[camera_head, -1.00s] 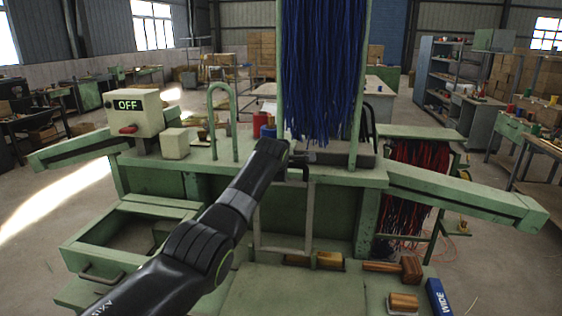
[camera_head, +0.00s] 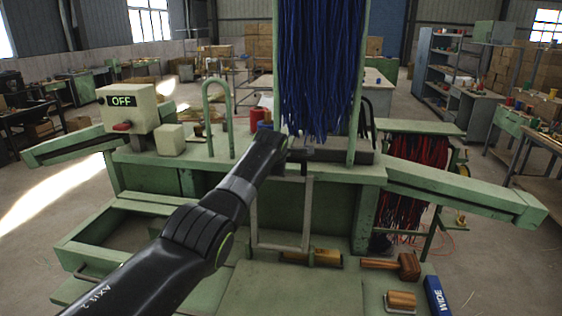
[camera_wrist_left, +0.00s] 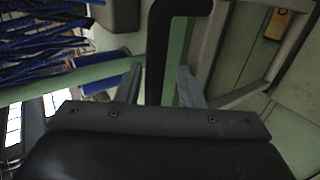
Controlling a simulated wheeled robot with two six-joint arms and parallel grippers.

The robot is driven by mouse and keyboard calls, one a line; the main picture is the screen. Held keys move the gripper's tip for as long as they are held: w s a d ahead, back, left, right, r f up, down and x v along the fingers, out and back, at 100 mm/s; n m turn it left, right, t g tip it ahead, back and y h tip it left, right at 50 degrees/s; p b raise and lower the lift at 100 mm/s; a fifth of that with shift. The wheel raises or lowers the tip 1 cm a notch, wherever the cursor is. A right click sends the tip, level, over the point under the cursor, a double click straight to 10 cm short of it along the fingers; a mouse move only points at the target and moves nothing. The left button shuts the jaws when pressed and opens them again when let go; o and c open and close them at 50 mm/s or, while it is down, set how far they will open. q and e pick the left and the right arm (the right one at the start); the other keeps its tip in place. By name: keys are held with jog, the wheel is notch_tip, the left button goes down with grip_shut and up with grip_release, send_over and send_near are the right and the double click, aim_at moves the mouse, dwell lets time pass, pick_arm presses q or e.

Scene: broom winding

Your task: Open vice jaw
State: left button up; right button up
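My left arm reaches in from the lower left of the head view to the green bench machine. Its gripper (camera_head: 292,153) is at the dark metal vice parts (camera_head: 345,158) below the hanging blue bristles. In the left wrist view a black bent handle (camera_wrist_left: 160,40) runs between the two grey fingers (camera_wrist_left: 160,82). The fingers stand apart, one on each side of it; I cannot tell whether they touch it. The jaw itself is largely hidden behind the arm and bristles. My right gripper is not in view.
Blue bristles (camera_head: 320,70) hang between green posts above the bench. A control box reading OFF (camera_head: 143,108) stands at the left. An open-topped green drawer (camera_head: 75,250) juts out at lower left. A wooden mallet (camera_head: 405,265) and brushes lie on the lower shelf.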

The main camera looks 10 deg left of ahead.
pick_arm(q)
jog(key=shift+s, duration=0.1)
jog(key=shift+s+r, duration=0.1)
jog(key=shift+r, duration=0.05)
jog(key=b+v, duration=0.7)
jog(key=v, duration=1)
